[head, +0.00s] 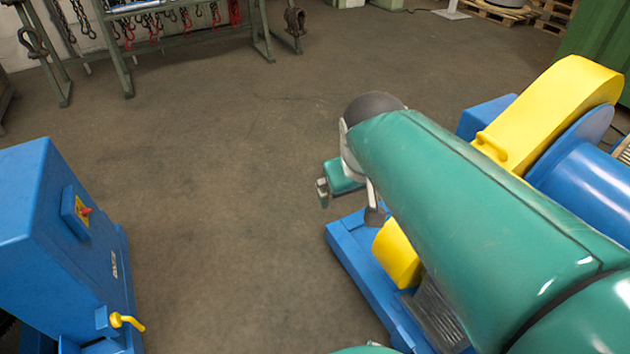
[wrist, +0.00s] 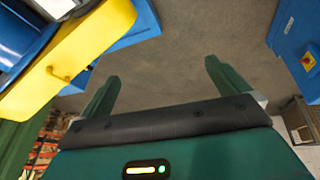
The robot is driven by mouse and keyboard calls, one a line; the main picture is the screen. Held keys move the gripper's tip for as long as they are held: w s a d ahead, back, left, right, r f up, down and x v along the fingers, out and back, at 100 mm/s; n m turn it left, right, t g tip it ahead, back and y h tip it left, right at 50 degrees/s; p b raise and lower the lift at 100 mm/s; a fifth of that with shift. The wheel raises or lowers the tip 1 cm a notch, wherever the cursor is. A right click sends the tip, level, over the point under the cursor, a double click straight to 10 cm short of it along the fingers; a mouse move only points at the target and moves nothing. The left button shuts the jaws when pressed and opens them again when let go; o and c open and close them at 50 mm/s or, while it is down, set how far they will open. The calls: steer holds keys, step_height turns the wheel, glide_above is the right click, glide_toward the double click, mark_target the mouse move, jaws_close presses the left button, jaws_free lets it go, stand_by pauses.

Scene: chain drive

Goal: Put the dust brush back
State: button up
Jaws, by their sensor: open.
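I cannot make out a dust brush in either view. My gripper (wrist: 160,72) is open in the wrist view, its two dark green fingers spread wide with bare floor showing between them and nothing held. In the head view my green arm reaches in from the lower right and covers part of the blue and yellow machine. The end of my arm is mostly hidden behind its own links there, so the fingers are not clear.
The chain drive's yellow guard (head: 555,105) and blue base (head: 352,250) are close beside my arm. A blue cabinet (head: 60,240) with a red switch and yellow handle stands at left. A rack (head: 190,60) with hanging chains stands at the back. Floor between is clear.

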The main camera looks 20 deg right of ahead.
steer(key=s+a+t+y, duration=0.1)
steer(key=s+a, duration=0.5)
steer(key=shift+y, duration=0.4)
steer(key=shift+a+f, duration=0.1)
steer(key=shift+c, duration=0.4)
